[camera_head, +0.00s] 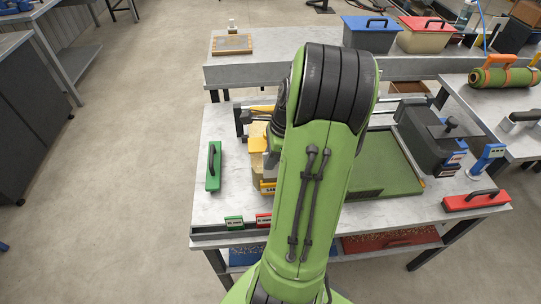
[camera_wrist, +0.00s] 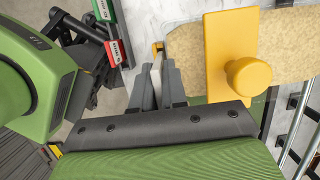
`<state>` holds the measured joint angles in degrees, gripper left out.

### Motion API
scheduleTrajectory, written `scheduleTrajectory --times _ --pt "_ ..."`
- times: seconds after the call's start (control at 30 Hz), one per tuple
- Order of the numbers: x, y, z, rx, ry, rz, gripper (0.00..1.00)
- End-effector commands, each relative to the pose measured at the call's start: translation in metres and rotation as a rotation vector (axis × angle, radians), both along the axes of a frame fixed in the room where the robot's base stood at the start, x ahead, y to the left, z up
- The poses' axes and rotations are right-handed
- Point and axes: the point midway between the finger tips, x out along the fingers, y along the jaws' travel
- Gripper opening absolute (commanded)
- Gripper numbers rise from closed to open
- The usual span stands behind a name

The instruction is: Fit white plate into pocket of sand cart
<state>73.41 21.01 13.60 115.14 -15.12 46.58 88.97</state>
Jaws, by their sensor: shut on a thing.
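The sand cart (camera_head: 256,163), yellow with a tan top, stands on the table just left of my arm, partly hidden by it. In the wrist view its tan top (camera_wrist: 296,70) and a yellow plate with a round knob (camera_wrist: 228,55) fill the upper right. My gripper (camera_wrist: 162,84) is beside the cart's left end, its grey fingers shut on a thin pale piece seen edge-on, which I take to be the white plate (camera_wrist: 157,80). Most of that plate is hidden. The pocket cannot be made out. In the head view my arm hides the gripper.
A green block with a black handle (camera_head: 213,166) lies left of the cart. A green tray (camera_head: 385,165), a dark grey box (camera_head: 432,140) and a red block (camera_head: 476,200) are on the right. Small green (camera_head: 234,222) and red (camera_head: 263,220) tags line the front edge.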

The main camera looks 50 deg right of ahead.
Motion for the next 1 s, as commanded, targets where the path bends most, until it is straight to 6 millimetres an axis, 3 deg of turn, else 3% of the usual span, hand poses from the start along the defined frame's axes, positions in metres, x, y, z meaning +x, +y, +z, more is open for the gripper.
scheduleTrajectory --times 0.5,0.9,0.93,1.0 --pt "-0.003 0.001 -0.034 0.009 0.009 -0.002 0.0" --pt "-0.003 0.001 -0.039 0.009 0.01 0.0 0.0" --pt "-0.003 0.001 -0.039 0.009 0.01 0.0 0.14" --pt "-0.003 0.001 -0.039 0.008 0.011 0.0 0.25"
